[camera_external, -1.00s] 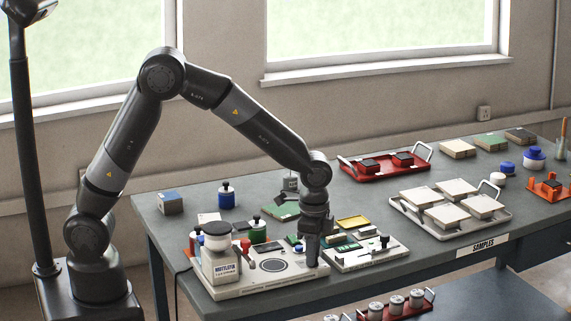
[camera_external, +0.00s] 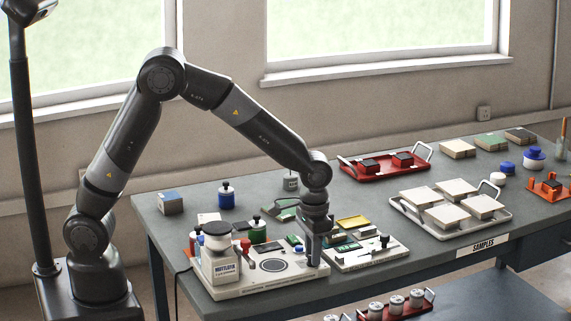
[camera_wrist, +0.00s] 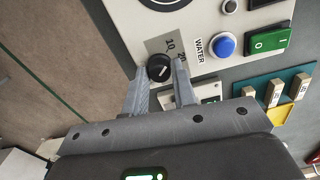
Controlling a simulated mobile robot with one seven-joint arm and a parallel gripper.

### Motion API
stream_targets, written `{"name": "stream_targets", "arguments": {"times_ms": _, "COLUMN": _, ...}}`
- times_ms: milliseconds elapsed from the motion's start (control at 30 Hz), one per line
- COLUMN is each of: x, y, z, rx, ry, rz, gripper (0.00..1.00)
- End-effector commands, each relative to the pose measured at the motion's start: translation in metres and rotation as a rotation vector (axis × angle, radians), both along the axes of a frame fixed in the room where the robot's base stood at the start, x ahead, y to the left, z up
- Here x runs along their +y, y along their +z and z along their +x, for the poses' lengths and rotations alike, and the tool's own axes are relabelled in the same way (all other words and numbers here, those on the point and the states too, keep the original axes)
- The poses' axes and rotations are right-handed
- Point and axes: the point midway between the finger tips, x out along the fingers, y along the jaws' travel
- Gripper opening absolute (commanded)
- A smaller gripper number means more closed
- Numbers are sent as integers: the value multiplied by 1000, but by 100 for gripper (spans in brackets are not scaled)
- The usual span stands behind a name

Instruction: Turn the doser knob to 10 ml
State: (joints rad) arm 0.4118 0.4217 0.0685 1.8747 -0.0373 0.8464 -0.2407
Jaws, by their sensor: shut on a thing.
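The doser knob (camera_wrist: 159,68) is a small round black knob with a white pointer line on the pale panel (camera_wrist: 205,20). A grey plate beside it carries the marks 10 and 20. The pointer slants toward the marks' side; I cannot tell the exact setting. My gripper (camera_wrist: 160,67) is shut on the knob, one finger at each side. In the external view my gripper (camera_external: 313,262) points down at the right end of the white doser base (camera_external: 245,290), and the knob is hidden there by the fingers.
A blue button (camera_wrist: 225,44) labelled WATER and a green switch (camera_wrist: 268,40) are close to the knob. A white bottle (camera_external: 219,262) stands on the base's left. A scale-like device (camera_external: 365,255) is just right of my gripper. A tray of pale tiles (camera_external: 408,210) lies farther right.

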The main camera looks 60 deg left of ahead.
Motion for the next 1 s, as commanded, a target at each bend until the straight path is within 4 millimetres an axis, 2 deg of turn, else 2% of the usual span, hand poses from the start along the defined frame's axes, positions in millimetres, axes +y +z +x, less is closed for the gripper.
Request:
{"name": "stream_targets", "arguments": {"times_ms": 600, "x": 0, "y": 0, "z": 0, "rx": 0, "ry": 45, "rz": -1, "gripper": 2}}
{"name": "stream_targets", "arguments": {"times_ms": 633, "x": 0, "y": 0, "z": 0, "rx": 0, "ry": 45, "rz": -1, "gripper": 26}}
{"name": "stream_targets", "arguments": {"times_ms": 867, "x": 0, "y": 0, "z": 0, "rx": 0, "ry": 45, "rz": 0, "gripper": 45}}
{"name": "stream_targets", "arguments": {"times_ms": 1000, "x": 0, "y": 0, "z": 0, "rx": 0, "ry": 45, "rz": 0, "gripper": 46}}
